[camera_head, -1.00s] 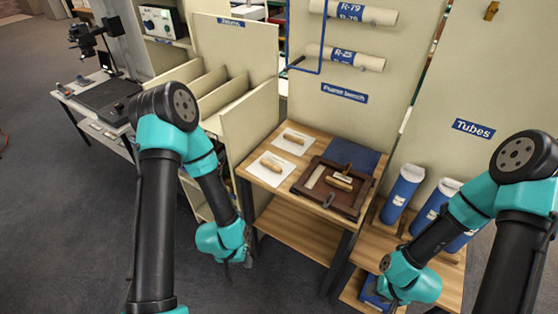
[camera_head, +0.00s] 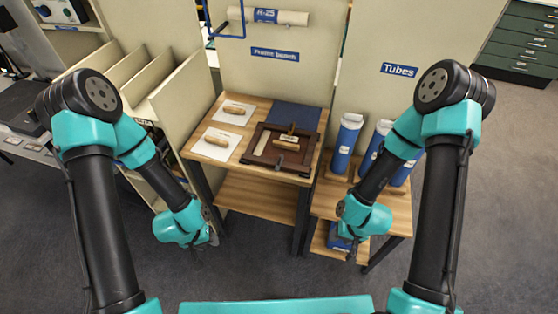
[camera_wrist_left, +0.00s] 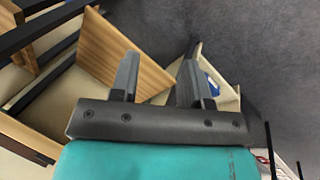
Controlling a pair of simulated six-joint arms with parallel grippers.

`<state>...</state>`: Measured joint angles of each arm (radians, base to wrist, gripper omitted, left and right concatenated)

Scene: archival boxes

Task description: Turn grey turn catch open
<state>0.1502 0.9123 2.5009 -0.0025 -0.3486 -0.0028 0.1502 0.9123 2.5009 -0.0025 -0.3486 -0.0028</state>
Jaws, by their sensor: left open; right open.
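A dark brown wooden frame (camera_head: 258,155) lies on the wooden frame bench (camera_head: 212,109). A small grey piece, apparently the grey turn catch (camera_head: 279,161), sits at the frame's front side; its exact angle is too small to tell. A wooden-handled piece (camera_head: 286,143) and a small brass-coloured piece (camera_head: 291,129) are on the frame. My left gripper (camera_wrist_left: 158,68) is open and empty, hanging low left of the bench, well away from the frame. My right gripper (camera_head: 350,242) hangs low in front of the tubes shelf, apart from the frame; its jaws are small here.
Two white sheets (camera_head: 212,151) with wooden-handled tools lie on the bench's left, and a dark blue mat (camera_head: 300,114) at its back. Tall dividers (camera_head: 182,98) stand left of the bench. Blue tubes (camera_head: 347,140) stand to the right. Open floor lies in front.

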